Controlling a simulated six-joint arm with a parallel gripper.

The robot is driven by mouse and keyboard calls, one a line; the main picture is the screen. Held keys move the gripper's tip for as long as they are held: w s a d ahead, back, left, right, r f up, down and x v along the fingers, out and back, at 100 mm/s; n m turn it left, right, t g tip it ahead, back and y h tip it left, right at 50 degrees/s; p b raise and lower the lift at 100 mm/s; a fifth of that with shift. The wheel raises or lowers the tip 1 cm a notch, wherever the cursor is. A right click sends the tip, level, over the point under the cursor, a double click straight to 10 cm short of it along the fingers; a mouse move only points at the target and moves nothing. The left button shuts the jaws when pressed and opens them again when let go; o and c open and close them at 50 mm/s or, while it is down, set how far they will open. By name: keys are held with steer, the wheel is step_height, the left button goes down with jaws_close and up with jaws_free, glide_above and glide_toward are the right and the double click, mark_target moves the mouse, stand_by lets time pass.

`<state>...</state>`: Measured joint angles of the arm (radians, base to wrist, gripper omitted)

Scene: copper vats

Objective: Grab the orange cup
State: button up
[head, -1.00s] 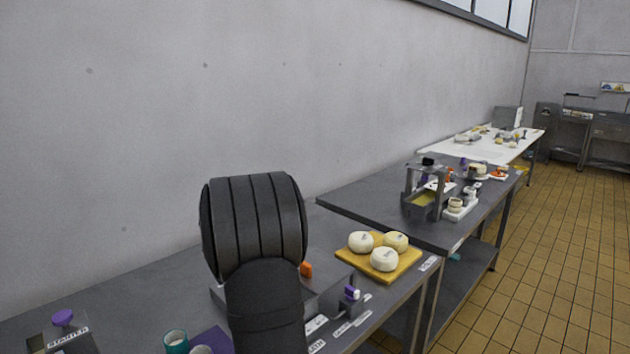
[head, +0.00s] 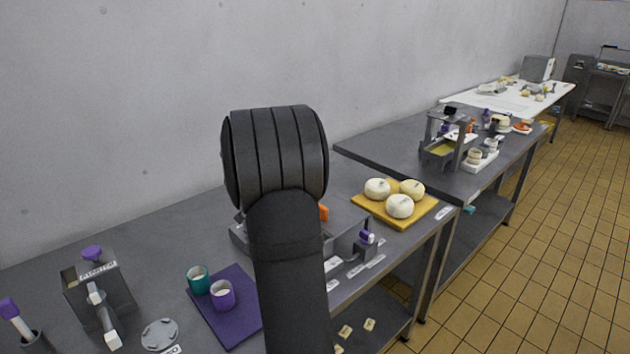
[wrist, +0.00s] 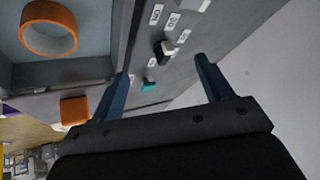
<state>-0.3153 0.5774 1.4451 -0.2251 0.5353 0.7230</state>
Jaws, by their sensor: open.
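A round orange piece (wrist: 48,53), which looks like the orange cup seen from above, sits in a grey-walled basin at the upper left of the wrist view. An orange block-like part (wrist: 74,111) shows below it. In the head view a small orange patch (head: 323,213) shows at the right edge of my arm, above a grey metal box; I cannot tell which orange thing it is. My gripper (wrist: 163,66) is open, its two blue fingers apart with nothing held between them. The orange round piece lies to the left of the fingers. In the head view my arm hides the gripper.
A grey box (head: 345,236) with a purple-topped knob stands on the near table. A purple mat (head: 237,318) holds a teal cup (head: 199,280) and a purple cup (head: 222,295). A yellow board (head: 423,217) carries white cheeses. A grey holder (head: 112,300) stands at left.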

steer(key=s+d+r+m+g, duration=0.5)
steer(key=d+r+m+g, duration=0.3)
steer(key=m, duration=0.8)
steer(key=shift+t+h, duration=0.4)
steer(key=shift+t, duration=0.1)
steer(key=f, duration=0.9)
steer(key=d+f, duration=0.1)
steer(key=f, duration=0.3)
steer(key=shift+d+f, duration=0.1)
steer(key=shift+f, duration=0.05)
steer(key=shift+s+a+f, duration=0.1)
steer(key=shift+a+f, duration=0.1)
steer(key=shift+f, duration=1.15)
steer(key=shift+a+f, duration=0.15)
steer(key=shift+f, duration=1.15)
steer(key=c, duration=1.1)
